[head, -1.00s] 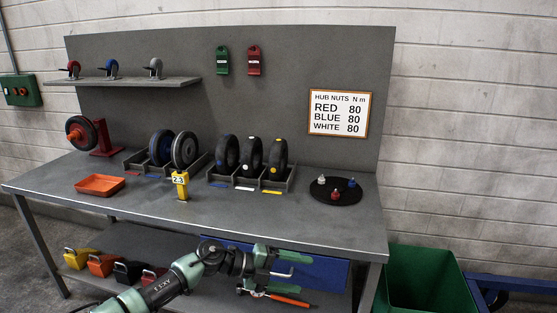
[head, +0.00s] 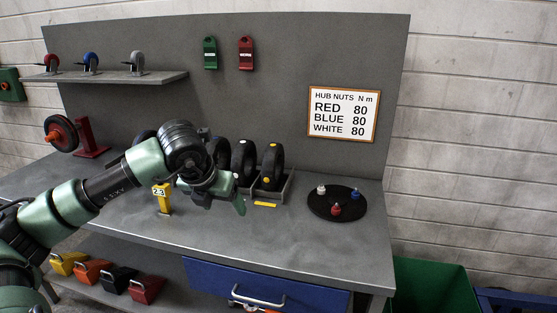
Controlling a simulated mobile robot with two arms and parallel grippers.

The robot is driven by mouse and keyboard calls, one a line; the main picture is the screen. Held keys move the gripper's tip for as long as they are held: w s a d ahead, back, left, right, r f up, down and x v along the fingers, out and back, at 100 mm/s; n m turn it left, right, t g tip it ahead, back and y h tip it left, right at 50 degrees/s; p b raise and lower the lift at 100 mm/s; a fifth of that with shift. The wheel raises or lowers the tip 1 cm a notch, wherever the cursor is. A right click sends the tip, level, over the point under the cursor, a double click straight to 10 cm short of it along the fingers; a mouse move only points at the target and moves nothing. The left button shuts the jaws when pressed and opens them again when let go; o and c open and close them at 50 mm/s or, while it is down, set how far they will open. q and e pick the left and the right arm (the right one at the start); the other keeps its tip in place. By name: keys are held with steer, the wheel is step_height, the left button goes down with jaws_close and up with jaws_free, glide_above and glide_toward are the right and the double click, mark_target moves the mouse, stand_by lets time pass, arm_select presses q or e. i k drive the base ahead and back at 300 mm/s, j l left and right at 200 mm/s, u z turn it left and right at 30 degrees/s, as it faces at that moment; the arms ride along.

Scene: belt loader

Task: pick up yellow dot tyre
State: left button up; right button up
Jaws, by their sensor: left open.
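The yellow dot tyre (head: 272,167) is black with a yellow dot on its upper part. It stands upright in the rightmost slot of the tyre rack (head: 286,188), behind a yellow strip. A tyre with a white dot (head: 243,160) stands just left of it, and another black tyre (head: 220,152) is further left, partly hidden by my arm. My left gripper (head: 238,200) is open and empty, over the bench in front of the rack, left of and apart from the yellow dot tyre. My right gripper is not in view.
A black disc with nuts (head: 336,213) lies on the bench to the right. A yellow 2.3 tool (head: 162,198) stands left of my gripper. A blue drawer (head: 265,284) is under the bench top. The bench front is clear.

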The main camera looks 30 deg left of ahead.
mark_target(273, 167)
steer(key=i+j, duration=0.2)
steer(key=i, duration=0.25)
steer(key=i+j, duration=0.25)
steer(key=i, duration=0.2)
steer(key=i+j, duration=0.2)
steer(key=i, duration=0.25)
